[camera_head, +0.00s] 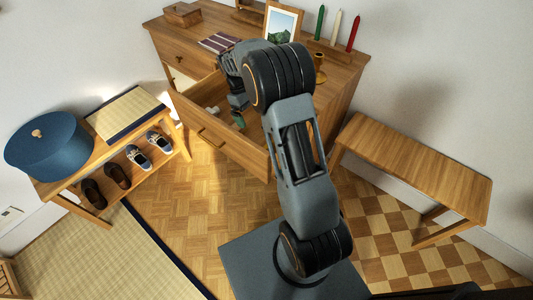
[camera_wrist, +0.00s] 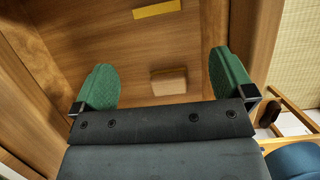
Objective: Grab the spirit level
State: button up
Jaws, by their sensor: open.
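My gripper (camera_wrist: 165,80) is open, its two green fingers spread wide over the inside of an open wooden drawer. A yellow bar (camera_wrist: 157,10), which looks like the spirit level, lies on the drawer floor at the top of the wrist view, partly cut off by the frame's edge. It is beyond the fingertips, not between them. A small tan block (camera_wrist: 168,82) lies on the drawer floor and shows between the fingers. In the head view the gripper (camera_head: 238,119) hangs at the open drawer (camera_head: 215,143); I cannot make out the yellow bar there, and my arm hides part of the drawer.
The drawer walls stand close around the gripper. On the dresser (camera_head: 347,66) are a framed picture (camera_head: 283,24), candles (camera_head: 336,28) and a wooden box (camera_head: 182,14). A shoe bench with a blue round box (camera_head: 47,150) is at left, a bare bench (camera_head: 415,165) at right.

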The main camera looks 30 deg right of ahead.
jog(key=b, duration=0.2)
send_near(265, 146)
jog(key=x, duration=0.2)
jog(key=shift+a+f, duration=0.15)
jog(key=shift+f, duration=0.15)
jog(key=shift+b+x, duration=0.35)
jog(key=shift+x, duration=3.05)
jog(key=shift+s+r, duration=0.1)
jog(key=shift+s, duration=0.05)
jog(key=c, duration=0.6)
